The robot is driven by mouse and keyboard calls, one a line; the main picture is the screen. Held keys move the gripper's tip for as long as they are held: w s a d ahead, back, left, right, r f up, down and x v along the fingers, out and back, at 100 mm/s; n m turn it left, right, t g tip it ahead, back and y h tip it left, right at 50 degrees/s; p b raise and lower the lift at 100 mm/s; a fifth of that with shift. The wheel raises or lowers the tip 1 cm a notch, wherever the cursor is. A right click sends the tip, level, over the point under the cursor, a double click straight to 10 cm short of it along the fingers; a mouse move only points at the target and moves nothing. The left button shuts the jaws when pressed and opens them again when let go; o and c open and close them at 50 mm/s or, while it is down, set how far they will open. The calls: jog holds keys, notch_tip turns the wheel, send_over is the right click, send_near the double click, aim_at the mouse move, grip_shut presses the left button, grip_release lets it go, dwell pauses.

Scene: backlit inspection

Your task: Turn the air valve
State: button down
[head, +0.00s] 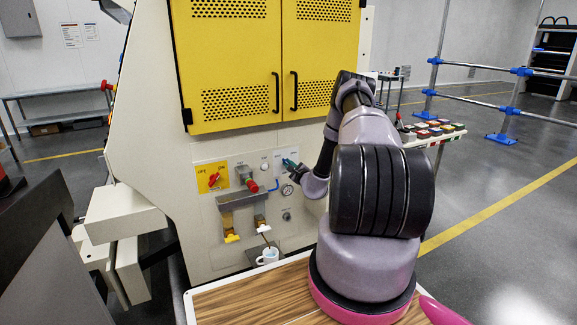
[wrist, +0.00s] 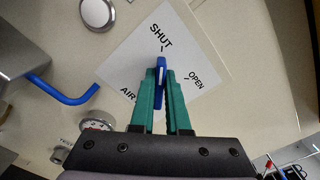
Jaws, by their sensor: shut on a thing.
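The air valve's blue handle (wrist: 161,64) sits on a white plate (wrist: 190,48) marked SHUT, OPEN and AIR in the wrist view. The handle's tip points toward the SHUT mark. My gripper (wrist: 161,76), with teal fingers, is closed around the handle, one finger on each side. In the head view my gripper (head: 291,164) is at the machine's cream front panel, below the yellow doors. The handle is too small and covered there to make out.
A blue bent pipe (wrist: 68,94), a pressure gauge (wrist: 97,124) and a round button (wrist: 97,13) are close by on the panel. A red rotary switch (head: 213,179) is farther left. The yellow doors (head: 275,60) are closed above.

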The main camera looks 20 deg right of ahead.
jog(key=shift+m, duration=0.3)
jog(key=m, duration=1.1)
jog(key=d+m, duration=0.1)
jog(key=m, duration=0.5)
jog(key=shift+d+f, duration=0.1)
dwell(0.5)
jog(key=c, duration=0.9)
grip_release()
jog(key=s, duration=1)
jog(key=shift+s+d, duration=0.2)
jog(key=shift+s, duration=0.2)
